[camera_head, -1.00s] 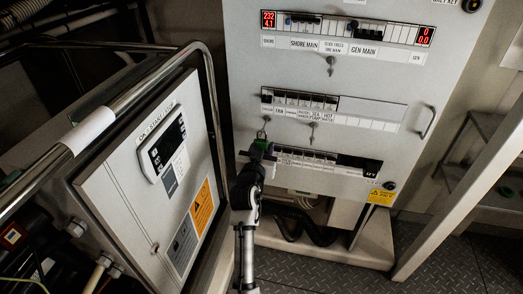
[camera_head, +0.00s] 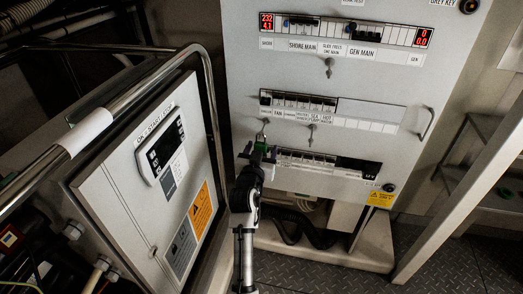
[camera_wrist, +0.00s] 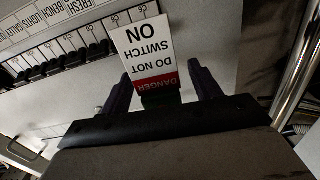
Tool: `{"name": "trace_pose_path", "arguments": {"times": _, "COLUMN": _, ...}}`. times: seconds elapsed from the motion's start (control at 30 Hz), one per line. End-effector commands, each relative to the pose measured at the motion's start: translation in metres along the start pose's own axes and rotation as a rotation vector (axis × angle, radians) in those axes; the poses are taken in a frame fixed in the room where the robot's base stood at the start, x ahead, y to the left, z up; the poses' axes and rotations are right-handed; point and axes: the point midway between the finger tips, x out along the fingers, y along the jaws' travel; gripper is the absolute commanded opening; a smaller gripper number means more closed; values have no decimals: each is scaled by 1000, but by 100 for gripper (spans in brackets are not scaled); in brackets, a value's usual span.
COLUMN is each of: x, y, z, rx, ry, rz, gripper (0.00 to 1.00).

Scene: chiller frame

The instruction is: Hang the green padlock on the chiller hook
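The green padlock (camera_head: 261,147) is at the tip of my arm in the head view, with its shackle (camera_head: 263,134) pointing up. My gripper (camera_head: 259,155) is around its body, in front of the lower left of the breaker panel. In the wrist view a white and red danger tag (camera_wrist: 147,50) stands between the two fingers of my gripper (camera_wrist: 162,88), with a dark body below it. A small hook (camera_head: 313,129) hangs under the middle breaker row, right of the padlock. Another hook (camera_head: 329,66) hangs under the top row. Whether the shackle touches anything is too small to tell.
The grey breaker panel (camera_head: 375,150) stands ahead, with a handle (camera_head: 426,122) at its right. A metal rail (camera_head: 150,90) and a control box (camera_head: 128,208) stand close on the left. A black hose (camera_head: 290,228) lies below. A diagonal frame post (camera_head: 460,175) is at the right.

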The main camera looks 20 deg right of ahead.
Motion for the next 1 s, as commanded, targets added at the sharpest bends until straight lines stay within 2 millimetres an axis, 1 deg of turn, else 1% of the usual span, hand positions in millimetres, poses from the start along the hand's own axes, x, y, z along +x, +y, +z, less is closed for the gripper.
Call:
{"name": "trace_pose_path", "arguments": {"times": 0.27, "x": -1, "y": 0, "z": 1, "rx": 0, "ry": -2, "rz": 0, "gripper": 63}}
{"name": "trace_pose_path", "arguments": {"times": 0.37, "x": -6, "y": 0, "z": 2, "rx": -1, "ry": -1, "rz": -1, "gripper": 63}}
{"name": "trace_pose_path", "arguments": {"times": 0.43, "x": -15, "y": 0, "z": 4, "rx": -2, "ry": -2, "rz": -1, "gripper": 63}}
{"name": "trace_pose_path", "arguments": {"times": 0.57, "x": -39, "y": 0, "z": 4, "rx": -1, "ry": -1, "rz": -2, "gripper": 63}}
{"name": "trace_pose_path", "arguments": {"times": 0.8, "x": -92, "y": 0, "z": 5, "rx": -2, "ry": -1, "rz": -2, "gripper": 63}}
{"name": "trace_pose_path", "arguments": {"times": 0.9, "x": -111, "y": 0, "z": 4, "rx": 0, "ry": -1, "rz": -2, "gripper": 63}}
{"name": "trace_pose_path", "arguments": {"times": 1.0, "x": -125, "y": 0, "z": 2, "rx": -1, "ry": 0, "rz": -1, "gripper": 63}}
